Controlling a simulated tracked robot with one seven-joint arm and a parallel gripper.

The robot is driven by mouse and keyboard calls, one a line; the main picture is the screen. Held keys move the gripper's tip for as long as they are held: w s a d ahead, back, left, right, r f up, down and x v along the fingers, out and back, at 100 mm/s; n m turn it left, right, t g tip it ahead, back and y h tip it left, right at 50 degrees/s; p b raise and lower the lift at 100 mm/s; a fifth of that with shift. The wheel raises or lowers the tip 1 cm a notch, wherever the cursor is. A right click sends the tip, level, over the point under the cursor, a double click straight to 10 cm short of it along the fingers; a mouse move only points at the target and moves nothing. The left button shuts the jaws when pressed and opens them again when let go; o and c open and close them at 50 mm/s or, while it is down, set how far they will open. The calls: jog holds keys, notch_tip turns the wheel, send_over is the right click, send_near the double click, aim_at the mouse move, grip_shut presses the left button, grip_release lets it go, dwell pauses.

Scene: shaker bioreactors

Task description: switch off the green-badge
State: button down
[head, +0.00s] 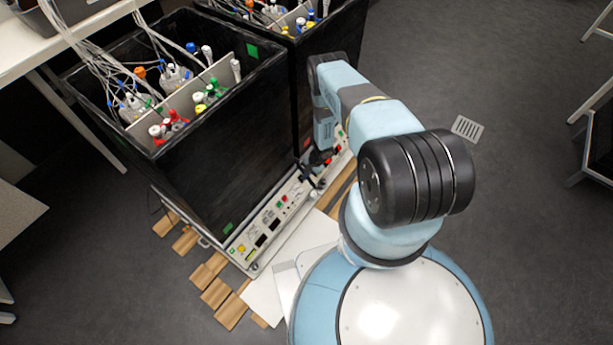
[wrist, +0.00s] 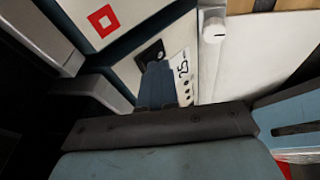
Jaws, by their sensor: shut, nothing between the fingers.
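The green-badge shaker is the left black box (head: 215,145) in the head view. My gripper (head: 315,172) is low by the right end of this panel, partly hidden by my arm. In the wrist view its fingers (wrist: 157,80) are together and empty, close to a panel with a dark recess (wrist: 151,54); contact is unclear.
A second black box (head: 335,35) stands right of the first, with a red mark (head: 307,142) and red controls (head: 338,150). Open floor (head: 530,200) lies to the right.

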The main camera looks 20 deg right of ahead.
jog(key=shift+s+d+r, duration=0.3)
jog(key=shift+s+d, duration=0.05)
jog(key=s+d+r, duration=0.4)
jog(key=d+r, duration=0.2)
jog(key=r, duration=0.3)
jog(key=shift+s+d+r, duration=0.2)
jog(key=shift+d+r, duration=0.05)
jog(key=shift+d, duration=0.1)
